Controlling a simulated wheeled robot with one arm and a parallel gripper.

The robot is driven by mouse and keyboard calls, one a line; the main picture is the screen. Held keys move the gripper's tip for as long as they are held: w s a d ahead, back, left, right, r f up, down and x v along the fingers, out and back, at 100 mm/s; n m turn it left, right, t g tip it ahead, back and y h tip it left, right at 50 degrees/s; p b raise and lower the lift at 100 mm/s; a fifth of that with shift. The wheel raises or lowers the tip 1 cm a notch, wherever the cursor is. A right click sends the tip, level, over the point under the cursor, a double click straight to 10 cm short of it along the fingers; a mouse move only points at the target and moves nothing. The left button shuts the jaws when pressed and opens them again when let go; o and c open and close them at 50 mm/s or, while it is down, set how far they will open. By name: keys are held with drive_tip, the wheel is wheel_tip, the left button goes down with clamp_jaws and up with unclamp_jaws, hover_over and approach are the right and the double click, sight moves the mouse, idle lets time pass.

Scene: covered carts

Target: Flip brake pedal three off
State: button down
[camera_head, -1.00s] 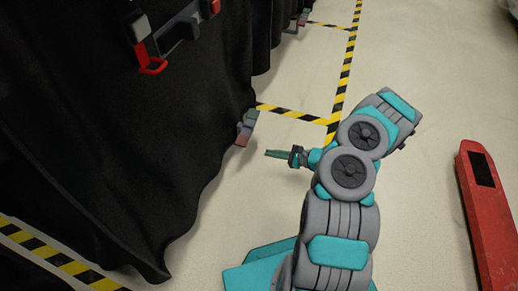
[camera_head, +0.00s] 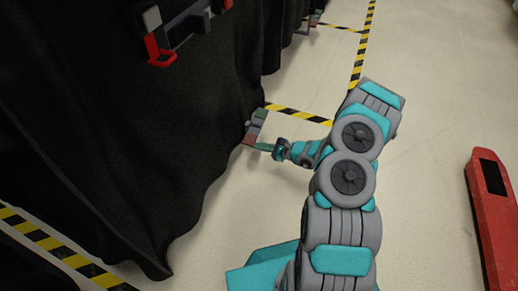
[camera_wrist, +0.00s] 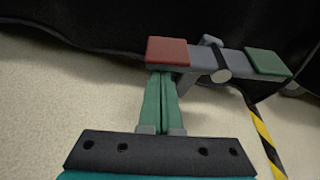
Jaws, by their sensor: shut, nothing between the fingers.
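A brake pedal sticks out low from under a black-covered cart, with a red pad (camera_wrist: 169,51) at one end, a green pad (camera_wrist: 268,63) at the other and a grey bar (camera_wrist: 205,66) between. It also shows in the head view (camera_head: 254,127), at the cover's right edge. I see no number on it. My gripper (camera_wrist: 162,74) has its green fingers shut together and empty. Their tips are right at the near edge of the red pad; I cannot tell whether they touch. In the head view my gripper (camera_head: 260,146) reaches in from the right.
The black cover (camera_head: 130,120) hangs along the left, with a red-and-grey handle (camera_head: 160,50) above. Another pedal (camera_head: 314,20) lies farther back. Yellow-black tape (camera_head: 295,114) marks the floor. A red pallet-truck-like object (camera_head: 490,210) stands right. Pale floor between is clear.

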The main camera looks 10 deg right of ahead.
sight(251, 141)
drive_tip(key=shift+r, duration=0.25)
idle(0.3)
drive_tip(key=m+p, duration=0.1)
drive_tip(key=r+m+g+p, duration=0.1)
drive_tip(key=r+m+y+p, duration=0.1)
drive_tip(key=shift+s+a+r, duration=0.2)
drive_tip(key=shift+s+r, duration=0.05)
drive_tip(key=shift+r, duration=0.2)
drive_tip(key=shift+w+r, duration=0.1)
drive_tip(key=shift+r, duration=0.1)
idle(0.5)
